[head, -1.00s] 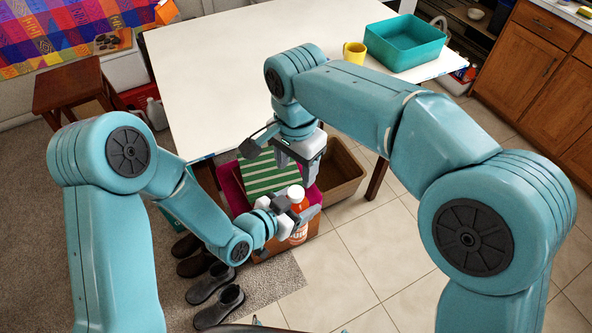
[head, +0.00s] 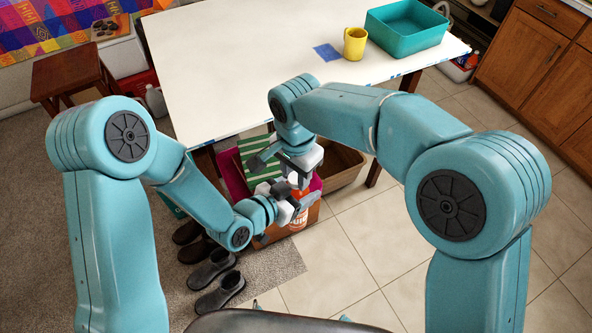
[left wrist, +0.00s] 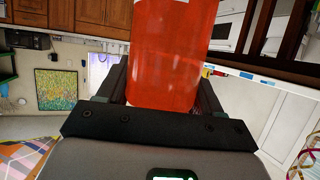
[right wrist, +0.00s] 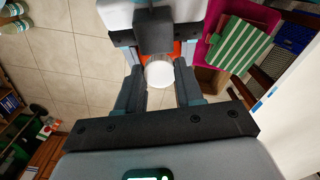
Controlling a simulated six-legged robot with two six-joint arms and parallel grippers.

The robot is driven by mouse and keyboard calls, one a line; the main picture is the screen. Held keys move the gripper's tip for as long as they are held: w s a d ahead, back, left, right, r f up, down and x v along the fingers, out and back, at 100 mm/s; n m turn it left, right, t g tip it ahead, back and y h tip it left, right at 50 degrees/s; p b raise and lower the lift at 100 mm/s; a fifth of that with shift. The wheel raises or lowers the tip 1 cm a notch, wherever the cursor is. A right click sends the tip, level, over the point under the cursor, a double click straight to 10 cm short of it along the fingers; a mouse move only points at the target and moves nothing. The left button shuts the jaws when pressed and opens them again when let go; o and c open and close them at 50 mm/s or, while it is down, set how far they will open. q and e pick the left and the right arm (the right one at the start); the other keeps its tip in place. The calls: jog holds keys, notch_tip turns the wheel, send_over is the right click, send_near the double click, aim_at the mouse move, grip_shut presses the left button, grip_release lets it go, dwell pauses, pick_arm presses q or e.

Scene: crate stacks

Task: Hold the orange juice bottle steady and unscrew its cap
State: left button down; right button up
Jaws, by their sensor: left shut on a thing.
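The orange juice bottle (head: 299,217) stands upright in the head view, held in front of a brown crate. My left gripper (head: 293,208) is shut around its body. The orange bottle (left wrist: 172,50) fills the middle of the left wrist view between the left fingers (left wrist: 165,88). The white cap (right wrist: 160,74) shows in the right wrist view, between the two fingers of my right gripper (right wrist: 159,88), with visible gaps beside it. In the head view my right gripper (head: 296,172) is just above the bottle and hides most of the cap.
A magenta crate (head: 232,177) with a green-striped item (head: 262,160) and a brown bin (head: 343,168) stand behind the bottle. The white table (head: 240,70) holds a yellow mug (head: 355,43) and a teal tub (head: 405,35). Shoes (head: 215,275) lie at the lower left; tiled floor is clear at right.

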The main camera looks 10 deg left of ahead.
grip_shut()
jog(key=shift+n, duration=1.7)
jog(key=o, duration=1)
grip_release()
